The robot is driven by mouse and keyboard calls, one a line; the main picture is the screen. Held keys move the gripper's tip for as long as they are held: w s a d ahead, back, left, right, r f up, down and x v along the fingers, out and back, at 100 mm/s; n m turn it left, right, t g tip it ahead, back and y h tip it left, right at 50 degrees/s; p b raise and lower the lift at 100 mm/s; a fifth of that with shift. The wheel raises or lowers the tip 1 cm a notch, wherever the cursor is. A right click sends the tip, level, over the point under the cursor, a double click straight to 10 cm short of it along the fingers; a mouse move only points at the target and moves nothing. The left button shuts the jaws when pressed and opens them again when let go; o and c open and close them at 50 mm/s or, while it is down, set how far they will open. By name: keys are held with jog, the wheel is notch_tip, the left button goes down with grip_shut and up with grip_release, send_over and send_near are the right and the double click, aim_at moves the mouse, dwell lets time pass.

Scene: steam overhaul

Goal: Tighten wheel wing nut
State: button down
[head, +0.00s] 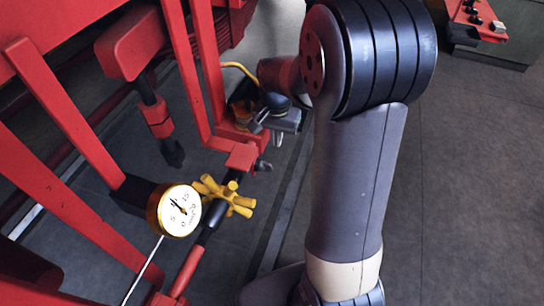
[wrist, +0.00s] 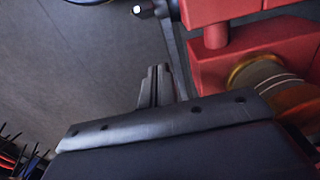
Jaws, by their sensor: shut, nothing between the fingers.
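My gripper (head: 278,136) is shut and empty, pointing down beside the red frame in the head view. In the wrist view its fingertips (wrist: 156,76) are together, over the floor and left of a red block. A yellow spoked handwheel (head: 226,196) sits on the pipe below my gripper, apart from it. A small dark fitting (head: 262,165) sticks out to the right of a red block just above the handwheel. It may be the wing nut, but it is too small to tell. A grey metal part (wrist: 150,8) shows at the top of the wrist view, ahead of the fingertips.
A round brass gauge (head: 180,210) stands left of the handwheel. Red beams (head: 75,108) fill the left side. A brass collar (wrist: 252,72) on the red block (wrist: 222,72) lies close right of the fingers.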

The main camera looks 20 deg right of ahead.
aim_at(266, 167)
jog(key=shift+s+a+f, duration=0.35)
jog(key=shift+s+f, duration=0.15)
jog(key=shift+f, duration=0.15)
jog(key=shift+s+a+f, duration=0.4)
jog(key=shift+s+f, duration=0.15)
jog(key=shift+f, duration=0.15)
jog(key=shift+s+a+f, duration=0.35)
jog(key=shift+s+f, duration=0.15)
jog(key=shift+f, duration=0.15)
jog(key=shift+p, duration=0.35)
